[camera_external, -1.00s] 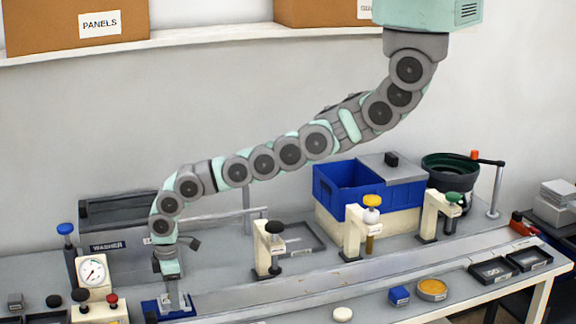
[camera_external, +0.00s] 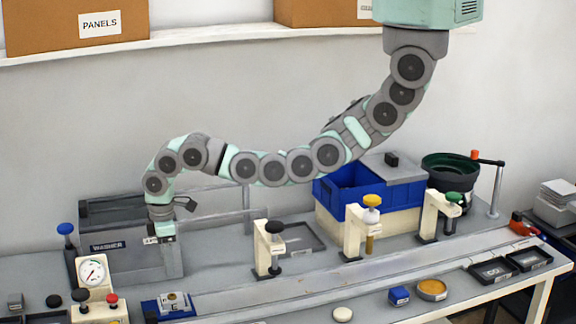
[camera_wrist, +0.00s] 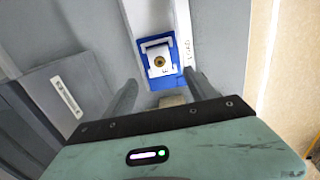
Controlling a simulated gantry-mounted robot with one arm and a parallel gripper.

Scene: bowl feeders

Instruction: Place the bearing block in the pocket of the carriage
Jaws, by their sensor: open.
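The blue carriage (camera_external: 150,305) sits on the rail at the front left, marked LOAD beside it in the wrist view (camera_wrist: 149,98). A pale bearing block (camera_external: 173,301) with a round brass-coloured bore lies on the carriage; it also shows in the wrist view (camera_wrist: 159,52). The block looks within the carriage's outline, but I cannot tell how deep it sits in the pocket. My gripper (camera_external: 161,240) is above and behind the carriage, clear of the block. In the wrist view its two fingers (camera_wrist: 160,80) are apart with nothing held between them.
A grey washer box (camera_external: 130,265) stands behind my gripper. A dial gauge stand (camera_external: 92,275) is left of the carriage. A clamp post with a black knob (camera_external: 266,250) stands right along the rail. The rail between is clear.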

